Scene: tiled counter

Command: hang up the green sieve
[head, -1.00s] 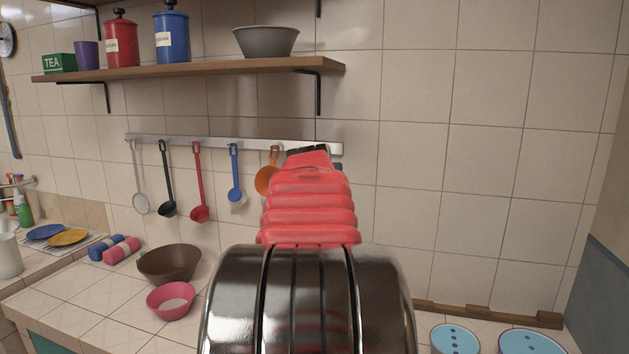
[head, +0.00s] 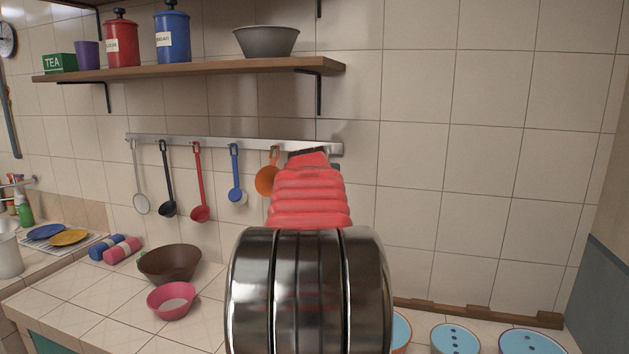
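I cannot make out a green sieve in the head view; it may be hidden behind my arm. A metal hanging rail (head: 218,145) runs along the tiled wall below the shelf. My red ribbed arm reaches up in front of the rail's right part, with a dark piece at its far end. The fingers of my gripper are hidden behind the arm, so I cannot see whether they are open or hold anything.
A grey-white skimmer (head: 141,203), black ladle (head: 168,208), red ladle (head: 200,213), blue ladle (head: 235,194) and orange utensil (head: 265,180) hang from the rail. A wooden shelf (head: 200,72) is above. A brown bowl (head: 169,264) and pink bowl (head: 171,300) stand below.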

